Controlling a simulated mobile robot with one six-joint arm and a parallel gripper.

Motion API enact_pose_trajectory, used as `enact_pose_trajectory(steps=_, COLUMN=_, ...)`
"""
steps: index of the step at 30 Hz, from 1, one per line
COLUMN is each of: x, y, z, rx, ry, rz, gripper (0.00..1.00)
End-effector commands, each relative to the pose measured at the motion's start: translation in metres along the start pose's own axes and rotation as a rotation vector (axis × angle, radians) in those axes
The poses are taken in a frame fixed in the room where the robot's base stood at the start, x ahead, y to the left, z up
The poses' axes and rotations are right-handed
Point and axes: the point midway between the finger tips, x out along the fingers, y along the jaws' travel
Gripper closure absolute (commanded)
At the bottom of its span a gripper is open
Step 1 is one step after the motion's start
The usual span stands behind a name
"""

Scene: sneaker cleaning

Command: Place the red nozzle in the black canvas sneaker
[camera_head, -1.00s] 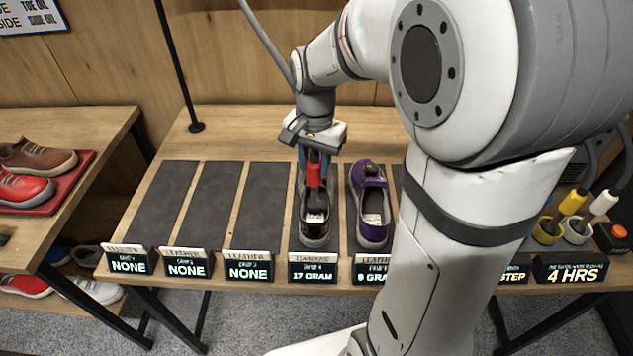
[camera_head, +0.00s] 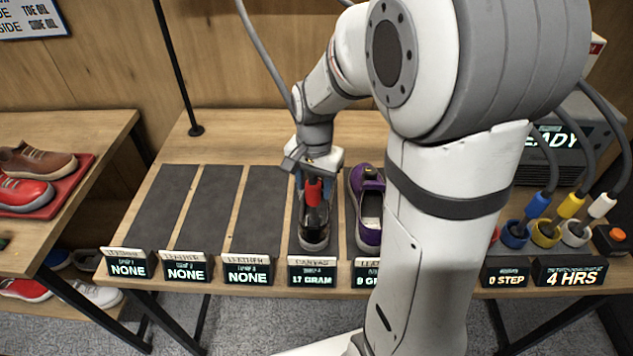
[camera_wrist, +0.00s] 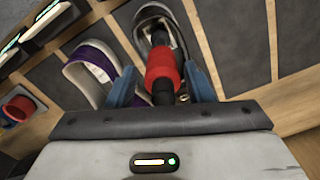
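The red nozzle (camera_head: 313,191), red with black ends, is upright between the blue fingers of my gripper (camera_head: 313,182). The black canvas sneaker (camera_head: 314,240) lies beneath it on the strip labelled CANVAS. The nozzle's lower black end is at the sneaker's opening; how deep it sits is hidden. In the wrist view the nozzle (camera_wrist: 164,70) stands between both fingers (camera_wrist: 164,78), in front of the sneaker (camera_wrist: 153,14). My gripper appears shut on the nozzle, though finger contact is not clearly seen.
A purple sneaker (camera_head: 370,205) stands close on the right. Three dark strips (camera_head: 255,215) on the left are empty. Blue, yellow and white nozzles on hoses stand in holders (camera_head: 545,232) at the right. Shoes stand on the left table's red tray (camera_head: 62,190).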

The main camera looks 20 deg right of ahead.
Motion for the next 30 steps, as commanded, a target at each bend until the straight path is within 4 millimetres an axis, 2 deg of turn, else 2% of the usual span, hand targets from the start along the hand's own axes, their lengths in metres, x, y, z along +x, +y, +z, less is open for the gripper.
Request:
enact_pose_trajectory(steps=8, x=0.000, y=0.000, z=0.000, rx=0.001, ry=0.000, rz=0.000, gripper=0.46)
enact_pose_trajectory(steps=13, x=-0.010, y=0.000, z=-0.001, rx=0.001, ry=0.003, rz=-0.002, gripper=0.46)
enact_pose_trajectory(steps=17, x=-0.033, y=0.000, z=-0.001, rx=0.001, ry=0.005, rz=-0.004, gripper=0.46)
enact_pose_trajectory(steps=24, x=-0.085, y=0.000, z=-0.002, rx=0.002, ry=0.004, rz=-0.004, gripper=0.46)
enact_pose_trajectory(steps=30, x=-0.114, y=0.000, z=-0.001, rx=0.002, ry=0.002, rz=-0.002, gripper=0.46)
